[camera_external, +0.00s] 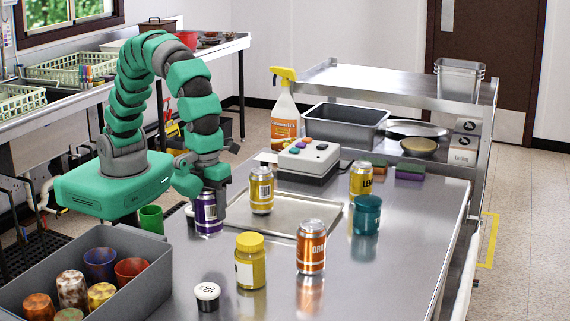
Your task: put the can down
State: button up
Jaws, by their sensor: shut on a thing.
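My gripper (205,195) is shut on a purple can (208,222) and holds it upright. The can's base is at or just above the steel table (380,262), left of the shallow tray; I cannot tell whether it touches. Other cans stand upright nearby: a yellow can (262,190) on the tray, an orange can (311,247) at the front, and a yellow lemon can (361,180) at the back right. My fingers partly hide the top of the purple can.
A shallow tray (288,203) lies right of my gripper. A yellow jar (250,268), a small black-and-white pot (207,296) and a teal cup (367,221) stand on the table. A grey bin (150,300) with cups is front left. The right front table is clear.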

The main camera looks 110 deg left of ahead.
jog(key=r, duration=0.1)
jog(key=a+r, duration=0.1)
jog(key=w+r, duration=0.1)
jog(key=shift+w+a+r, duration=0.1)
jog(key=shift+a+r, duration=0.2)
jog(key=shift+r, duration=0.05)
jog(key=w+a+b, duration=0.3)
jog(key=w+a, duration=0.4)
jog(key=a, duration=0.5)
jog(key=b, duration=0.2)
send_over(297, 217)
notch_tip(297, 217, down, 9)
jog(key=shift+w+d+f, duration=0.1)
jog(key=shift+f, duration=0.05)
jog(key=shift+f, duration=0.1)
jog(key=o, duration=1.2)
notch_tip(297, 217, up, 12)
jog(key=shift+r+p, duration=0.1)
jog(key=shift+p, duration=0.3)
